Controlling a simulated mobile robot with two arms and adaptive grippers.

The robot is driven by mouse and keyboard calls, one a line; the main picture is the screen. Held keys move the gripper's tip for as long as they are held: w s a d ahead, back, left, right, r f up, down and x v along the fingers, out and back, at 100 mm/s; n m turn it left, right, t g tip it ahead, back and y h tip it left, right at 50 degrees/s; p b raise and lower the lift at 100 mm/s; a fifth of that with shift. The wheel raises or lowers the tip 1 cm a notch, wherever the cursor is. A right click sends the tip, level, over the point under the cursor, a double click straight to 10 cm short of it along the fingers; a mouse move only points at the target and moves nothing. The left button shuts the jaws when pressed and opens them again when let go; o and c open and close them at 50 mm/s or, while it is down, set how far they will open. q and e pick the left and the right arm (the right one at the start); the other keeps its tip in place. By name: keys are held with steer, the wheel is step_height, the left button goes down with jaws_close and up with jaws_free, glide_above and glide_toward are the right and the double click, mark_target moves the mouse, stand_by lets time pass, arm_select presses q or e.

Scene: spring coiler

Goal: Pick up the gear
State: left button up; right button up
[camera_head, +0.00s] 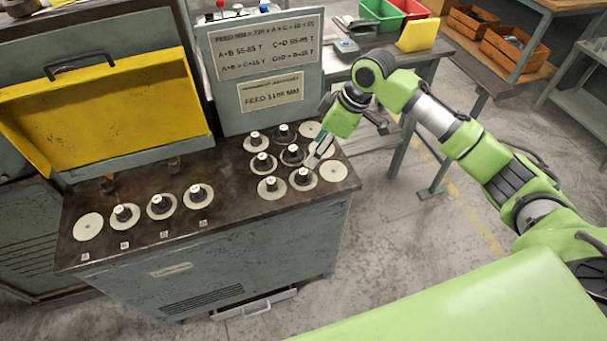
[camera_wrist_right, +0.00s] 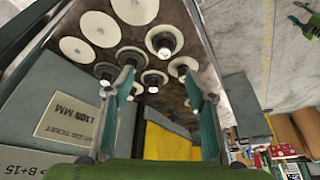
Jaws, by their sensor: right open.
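Several dark gears with pale hubs sit on round cream discs on the machine top. A cluster stands at the right, including a gear (camera_head: 292,154) next to my right gripper (camera_head: 317,152) and a front gear (camera_head: 303,178). Three more stand in a row at the left, one being this gear (camera_head: 161,205). In the right wrist view my right gripper (camera_wrist_right: 160,80) is open and empty, and a gear (camera_wrist_right: 154,80) shows between its fingers. I cannot tell how far above it the fingertips are. My left gripper is not in view.
Bare discs lie at the far left (camera_head: 88,226) and right front (camera_head: 333,171). An upright grey panel (camera_head: 265,70) with labels rises behind the cluster. A raised yellow cover (camera_head: 105,105) stands at back left. The machine top (camera_head: 235,190) is clear between the groups.

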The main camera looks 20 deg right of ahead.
glide_above(303, 172)
steer(key=d, duration=0.2)
step_height(303, 172, down, 5)
steer(key=shift+a+r+p, duration=0.1)
steer(key=shift+r+p, duration=0.05)
steer(key=shift+p, duration=0.15)
steer(key=p+x, duration=0.1)
steer(key=x, duration=0.1)
steer(key=s+x, duration=0.1)
steer(key=x, duration=0.1)
steer(key=shift+a+f+p, duration=0.15)
steer(key=shift+f+p, duration=0.25)
steer(key=shift+f, duration=0.05)
steer(key=shift+w+a+f, duration=0.1)
steer(key=shift+f, duration=0.25)
steer(key=shift+c, duration=0.3)
steer(key=c, duration=1.3)
